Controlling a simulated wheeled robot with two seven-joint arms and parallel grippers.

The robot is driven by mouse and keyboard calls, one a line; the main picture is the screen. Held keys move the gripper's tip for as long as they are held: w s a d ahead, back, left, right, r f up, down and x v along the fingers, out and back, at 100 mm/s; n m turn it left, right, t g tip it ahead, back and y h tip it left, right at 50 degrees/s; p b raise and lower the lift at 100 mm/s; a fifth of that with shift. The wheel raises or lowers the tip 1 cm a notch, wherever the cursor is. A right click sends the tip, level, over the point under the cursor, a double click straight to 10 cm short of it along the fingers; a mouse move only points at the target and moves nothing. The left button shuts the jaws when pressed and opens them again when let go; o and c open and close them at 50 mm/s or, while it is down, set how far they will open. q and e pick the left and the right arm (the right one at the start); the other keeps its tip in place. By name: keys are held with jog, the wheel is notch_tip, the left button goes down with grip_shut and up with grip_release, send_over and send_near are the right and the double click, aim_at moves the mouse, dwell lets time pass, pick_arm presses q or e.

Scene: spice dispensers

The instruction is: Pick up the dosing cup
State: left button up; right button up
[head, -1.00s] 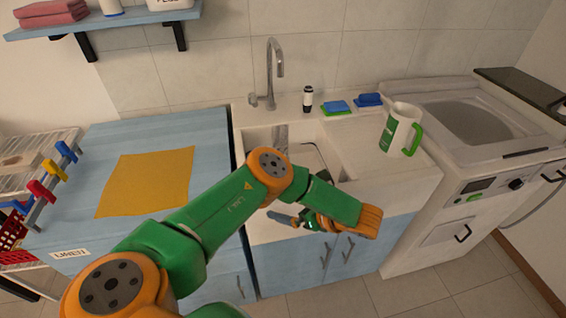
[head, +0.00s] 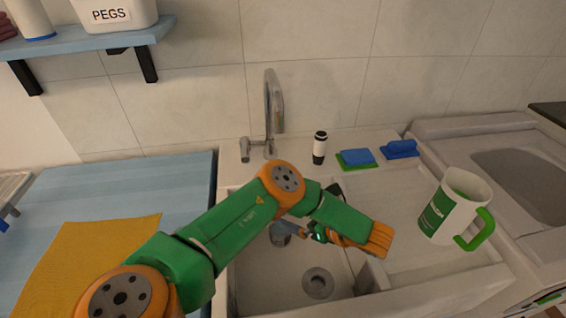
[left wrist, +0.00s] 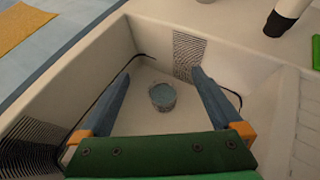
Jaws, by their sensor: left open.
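A small round grey-blue cup (left wrist: 162,96), which looks like the dosing cup, stands on the sink floor in the left wrist view. It lies between the two blue fingers of my left gripper (left wrist: 158,92) in the picture, apart from both of them. In the head view, my left gripper (head: 297,233) is over the sink, its fingers pointing left and partly hidden by my wrist. A grey-blue round shape by the fingertips there seems to be the cup, partly covered. My left gripper is open and empty. My right gripper is not in view.
The sink (head: 250,285) has raised walls and a drain (head: 318,283). A tap (head: 272,110) rises behind it. A black-and-white bottle (head: 319,148), sponges (head: 357,158) and a white jug with a green handle (head: 455,208) stand around it. A yellow cloth (head: 90,260) lies left.

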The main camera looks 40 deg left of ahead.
pick_arm(q)
notch_tip(320, 180, down, 6)
jog(key=r+b, duration=0.1)
jog(key=b, duration=1.2)
send_near(279, 234)
jog(key=shift+s+a, duration=0.4)
jog(key=shift+a, duration=0.15)
jog(key=b+x, duration=0.1)
jog(key=x, duration=0.6)
jog(key=shift+a+r, duration=0.2)
jog(key=shift+w+a, duration=0.1)
grip_shut()
jog(key=shift+r, duration=0.1)
